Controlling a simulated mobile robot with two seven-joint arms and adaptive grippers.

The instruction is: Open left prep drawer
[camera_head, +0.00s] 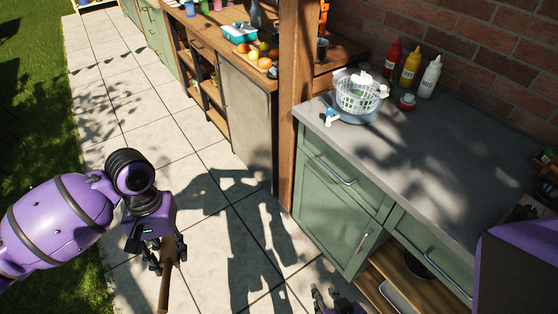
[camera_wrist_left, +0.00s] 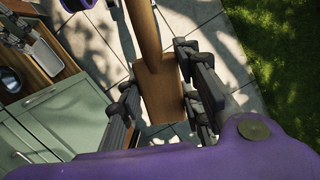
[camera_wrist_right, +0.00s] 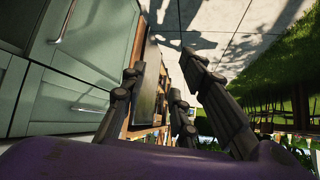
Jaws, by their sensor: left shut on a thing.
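The green left prep drawer (camera_head: 345,178), with a metal bar handle (camera_head: 330,170), sits under the grey counter's left end and looks shut. My left gripper (camera_head: 165,256), well left of the cabinet above the paving, is shut on a brown wooden thing with a long handle (camera_head: 166,288). In the left wrist view its flat block (camera_wrist_left: 160,88) lies between the fingers. My right gripper (camera_head: 328,296) is low at the bottom edge, in front of the cabinet. In the right wrist view its fingers (camera_wrist_right: 165,85) are apart and empty, beside green fronts with metal handles.
A white basket (camera_head: 357,95), a blue-handled item (camera_head: 332,117) and sauce bottles (camera_head: 410,68) stand on the grey counter (camera_head: 440,140). A second green drawer (camera_head: 430,250) is at right, above open shelves. A wooden post (camera_head: 297,100) rises at the counter's left end. The paving is clear.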

